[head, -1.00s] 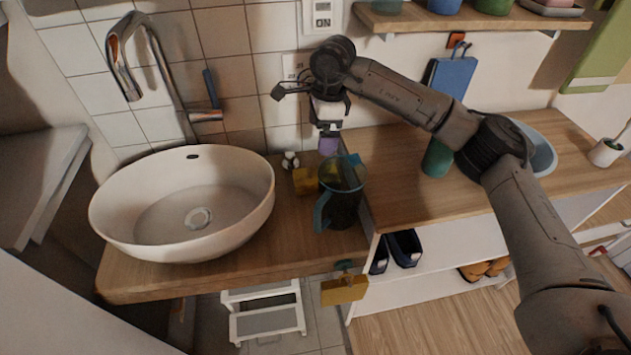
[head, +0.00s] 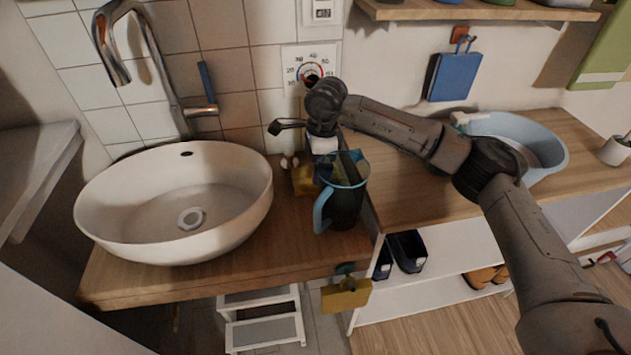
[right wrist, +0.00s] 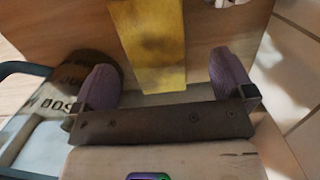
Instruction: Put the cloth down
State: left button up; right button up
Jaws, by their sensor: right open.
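A yellow cloth (head: 303,181) lies on the wooden counter between the sink and the jug, partly hidden by the jug and my right gripper. It also shows in the right wrist view (right wrist: 155,45), flat-looking and running between the fingers. My right gripper (right wrist: 165,80) is open, with its two purple fingers apart on either side of the cloth's near end. In the head view it (head: 323,158) is low over the counter behind the jug, its fingertips hidden. I cannot tell whether the fingers touch the cloth. My left gripper is out of view.
A dark jug with a blue handle (head: 343,205) stands close in front of the right gripper. The white sink bowl (head: 185,225) is to the left. Another yellow piece (head: 346,296) hangs at the counter's front edge. A blue basin (head: 545,150) is at right.

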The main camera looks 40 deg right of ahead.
jog(key=f, duration=0.1)
jog(key=f+b, duration=0.2)
jog(key=f, duration=0.1)
jog(key=shift+s+a, duration=0.15)
jog(key=shift+a, duration=0.1)
jog(key=shift+c, duration=0.4)
jog(key=c, duration=0.7)
jog(key=shift+c, duration=0.9)
